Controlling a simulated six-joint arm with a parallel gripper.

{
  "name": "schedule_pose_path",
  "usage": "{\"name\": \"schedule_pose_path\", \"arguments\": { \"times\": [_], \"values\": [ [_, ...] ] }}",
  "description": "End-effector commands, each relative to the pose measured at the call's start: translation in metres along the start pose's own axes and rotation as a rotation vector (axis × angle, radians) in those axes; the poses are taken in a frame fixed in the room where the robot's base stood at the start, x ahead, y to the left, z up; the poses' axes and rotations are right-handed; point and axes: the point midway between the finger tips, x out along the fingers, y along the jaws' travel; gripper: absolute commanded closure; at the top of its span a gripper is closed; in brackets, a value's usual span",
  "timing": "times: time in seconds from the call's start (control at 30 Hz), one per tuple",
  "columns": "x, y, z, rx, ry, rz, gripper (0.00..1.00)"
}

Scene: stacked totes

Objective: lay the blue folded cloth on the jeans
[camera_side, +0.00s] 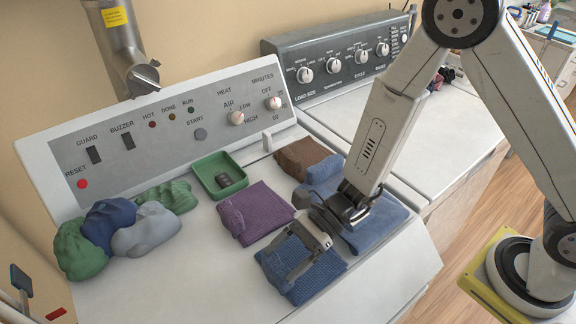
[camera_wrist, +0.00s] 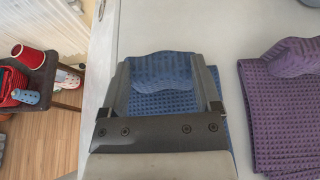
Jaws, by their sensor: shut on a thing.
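The blue folded cloth (camera_side: 318,278) has a waffle weave and a raised roll along one edge. It is at the front of the white machine top, and it also shows in the wrist view (camera_wrist: 163,70). My gripper (camera_side: 300,254) is shut on the cloth's raised roll, with one finger on each side of it in the wrist view (camera_wrist: 165,85). I cannot tell whether the cloth is clear of the surface. The jeans (camera_side: 378,222) lie folded flat to the right of the cloth, partly hidden behind my wrist.
A green tray (camera_side: 207,170) with a dark item, a brown cloth (camera_side: 298,157) and a pile of crumpled cloths (camera_side: 140,228) are farther back or left. The front left of the top is clear.

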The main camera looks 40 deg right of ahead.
Motion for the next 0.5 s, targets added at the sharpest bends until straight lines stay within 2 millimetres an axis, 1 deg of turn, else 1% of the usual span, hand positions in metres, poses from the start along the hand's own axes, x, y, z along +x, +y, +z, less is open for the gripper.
{"name": "schedule_pose_path", "arguments": {
  "times": [0.27, 0.5],
  "values": [
    [-0.004, 0.0, 0.011, -0.002, 0.0, 0.0, 0.85],
    [-0.013, -0.001, 0.033, -0.003, -0.002, -0.001, 0.85]
  ]
}}
